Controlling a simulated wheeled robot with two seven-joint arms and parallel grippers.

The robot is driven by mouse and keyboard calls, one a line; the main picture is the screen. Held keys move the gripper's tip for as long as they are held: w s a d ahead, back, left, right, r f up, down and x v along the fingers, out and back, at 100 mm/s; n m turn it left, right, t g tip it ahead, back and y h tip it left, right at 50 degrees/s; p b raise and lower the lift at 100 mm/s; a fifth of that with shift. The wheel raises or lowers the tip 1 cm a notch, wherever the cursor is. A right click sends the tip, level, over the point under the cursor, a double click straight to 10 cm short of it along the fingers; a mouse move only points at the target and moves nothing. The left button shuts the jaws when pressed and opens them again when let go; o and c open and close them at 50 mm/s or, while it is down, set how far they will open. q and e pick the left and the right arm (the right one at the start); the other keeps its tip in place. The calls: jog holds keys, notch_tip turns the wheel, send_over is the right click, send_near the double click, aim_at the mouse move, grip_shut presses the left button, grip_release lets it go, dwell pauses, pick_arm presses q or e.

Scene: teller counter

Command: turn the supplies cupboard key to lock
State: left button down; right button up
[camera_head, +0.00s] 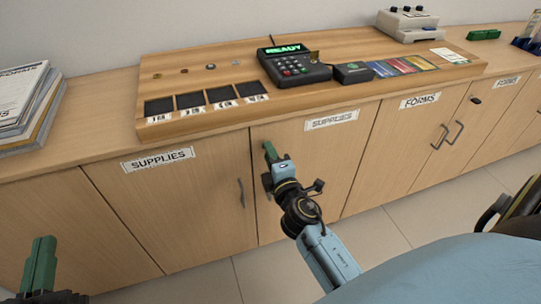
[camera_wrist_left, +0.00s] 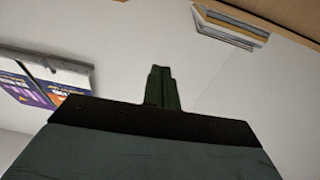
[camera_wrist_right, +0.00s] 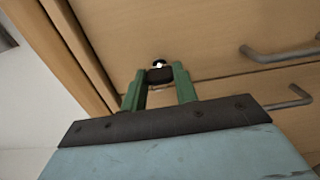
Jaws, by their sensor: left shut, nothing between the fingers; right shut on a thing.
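The supplies cupboard is the pair of wooden doors under the counter, with a SUPPLIES label (camera_head: 158,159) on the left door and another on the right door (camera_head: 331,119). My right gripper (camera_head: 268,148) is at the upper left of the right supplies door, near the seam between the doors. In the right wrist view its green fingers (camera_wrist_right: 160,85) are shut on a small dark key (camera_wrist_right: 160,75) at the lock, with a bright metal spot just beyond it. The head view hides the key behind the gripper. My left gripper (camera_head: 41,262) is shut and empty at the lower left; its fingers (camera_wrist_left: 162,88) are together in the left wrist view.
A vertical handle (camera_head: 241,193) is on the left supplies door. The FORMS cupboard (camera_head: 421,100) is to the right. A card terminal (camera_head: 293,66) and a wooden board stand on the counter. Papers (camera_head: 23,100) lie at the left.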

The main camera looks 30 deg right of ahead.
jog(key=o, duration=1)
jog(key=shift+s, duration=0.1)
pick_arm(q)
jog(key=s+r+t+h+b, duration=0.2)
jog(key=s+r+t+b, duration=0.1)
jog(key=r+t, duration=0.4)
jog(key=shift+s+b, duration=0.4)
pick_arm(e)
jog(key=v, duration=1.3)
jog(key=shift+s, duration=0.15)
